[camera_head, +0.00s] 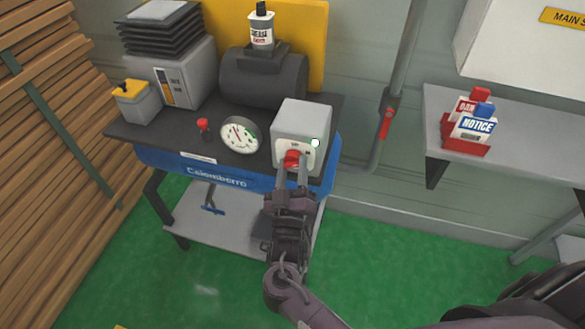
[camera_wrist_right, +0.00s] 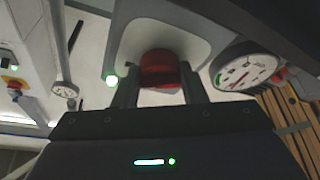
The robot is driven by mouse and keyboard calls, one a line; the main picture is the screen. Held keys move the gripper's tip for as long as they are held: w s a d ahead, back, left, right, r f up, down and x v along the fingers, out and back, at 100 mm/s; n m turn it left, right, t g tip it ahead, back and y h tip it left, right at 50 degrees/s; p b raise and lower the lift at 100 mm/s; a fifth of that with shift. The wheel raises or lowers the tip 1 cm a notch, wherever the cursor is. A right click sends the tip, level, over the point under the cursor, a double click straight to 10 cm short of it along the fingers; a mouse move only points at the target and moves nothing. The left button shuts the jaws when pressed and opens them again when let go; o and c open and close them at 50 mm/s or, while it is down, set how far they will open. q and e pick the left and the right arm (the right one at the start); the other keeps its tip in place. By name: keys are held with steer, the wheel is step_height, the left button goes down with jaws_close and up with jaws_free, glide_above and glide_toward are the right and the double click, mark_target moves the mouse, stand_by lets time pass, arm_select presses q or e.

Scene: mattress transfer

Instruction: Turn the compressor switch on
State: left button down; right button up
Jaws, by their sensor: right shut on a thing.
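The compressor (camera_head: 225,178) is a blue-tanked machine on a dark stand. Its switch box (camera_head: 301,122) is light grey, with a red rotary knob (camera_head: 291,158) on its front panel. A small light (camera_head: 315,142) beside the knob glows pale green; it also glows in the right wrist view (camera_wrist_right: 111,80). My right gripper (camera_head: 292,170) reaches up from below and is shut on the red knob. In the right wrist view the knob (camera_wrist_right: 160,68) sits between its two fingers. My left gripper is not in view.
A round gauge (camera_head: 239,134) and a small red valve (camera_head: 203,125) are left of the switch box. A grey shelf (camera_head: 540,166) with red sign holders (camera_head: 467,135) is at the right. Stacked planks (camera_head: 50,130) stand at the left. Green floor is open in front.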

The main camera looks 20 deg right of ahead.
steer(key=o, duration=1)
steer(key=b+v, duration=0.1)
steer(key=v, duration=0.6)
steer(key=shift+s+f+b, duration=0.15)
steer(key=shift+s+b, duration=0.2)
steer(key=shift+b, duration=0.05)
steer(key=shift+a, duration=0.1)
